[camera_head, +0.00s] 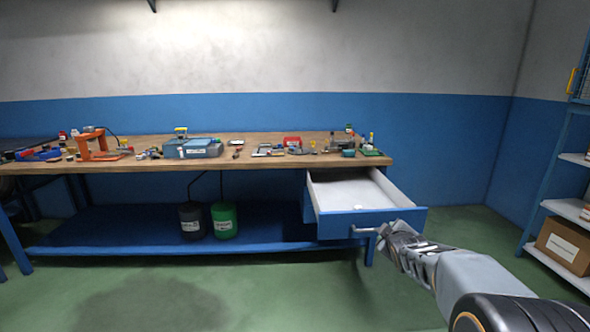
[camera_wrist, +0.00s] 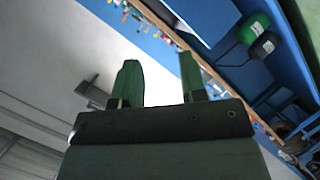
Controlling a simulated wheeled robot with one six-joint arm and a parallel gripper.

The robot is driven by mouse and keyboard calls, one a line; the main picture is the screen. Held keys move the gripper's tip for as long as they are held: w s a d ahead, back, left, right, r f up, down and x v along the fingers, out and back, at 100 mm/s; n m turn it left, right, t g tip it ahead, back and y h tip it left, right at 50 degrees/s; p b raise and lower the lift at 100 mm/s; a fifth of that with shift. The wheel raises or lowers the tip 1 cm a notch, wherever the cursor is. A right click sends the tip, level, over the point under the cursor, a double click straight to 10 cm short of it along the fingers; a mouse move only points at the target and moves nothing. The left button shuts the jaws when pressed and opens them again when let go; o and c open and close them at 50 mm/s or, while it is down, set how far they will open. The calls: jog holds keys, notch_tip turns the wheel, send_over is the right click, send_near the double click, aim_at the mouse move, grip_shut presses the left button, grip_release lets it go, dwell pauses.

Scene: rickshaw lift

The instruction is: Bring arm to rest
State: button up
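My gripper (camera_head: 388,236) is in front of the workbench's open blue drawer (camera_head: 375,222), close to its front face, at the lower right of the head view. Whether it touches the drawer there I cannot tell. The grey arm behind it reaches in from the lower right. In the wrist view my gripper (camera_wrist: 157,72) shows two green-tinted fingers apart with a clear gap and nothing held between them.
The wooden workbench (camera_head: 240,162) carries tools and parts, including an orange frame (camera_head: 92,146) and a blue-grey box (camera_head: 193,149). A black bin (camera_head: 191,222) and a green bin (camera_head: 224,221) stand underneath. Shelving with a cardboard box (camera_head: 565,245) stands right. Green floor in front is clear.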

jog(key=s+a+r+m+g+p, duration=0.3)
jog(key=s+r+p, duration=0.1)
jog(key=s, duration=0.5)
jog(key=s+a+r+m+g+y+p, duration=0.1)
jog(key=s+a+r+m+g+p, duration=0.2)
jog(key=s+p, duration=0.4)
jog(key=s+a+r+m+g+y+p, duration=0.1)
jog(key=s+a+r+m+g+p, duration=0.2)
jog(key=s, duration=1)
notch_tip(320, 180, up, 4)
jog(key=a+p, duration=0.1)
jog(key=p, duration=0.2)
jog(key=shift+a+g, duration=0.4)
jog(key=shift+a, duration=0.15)
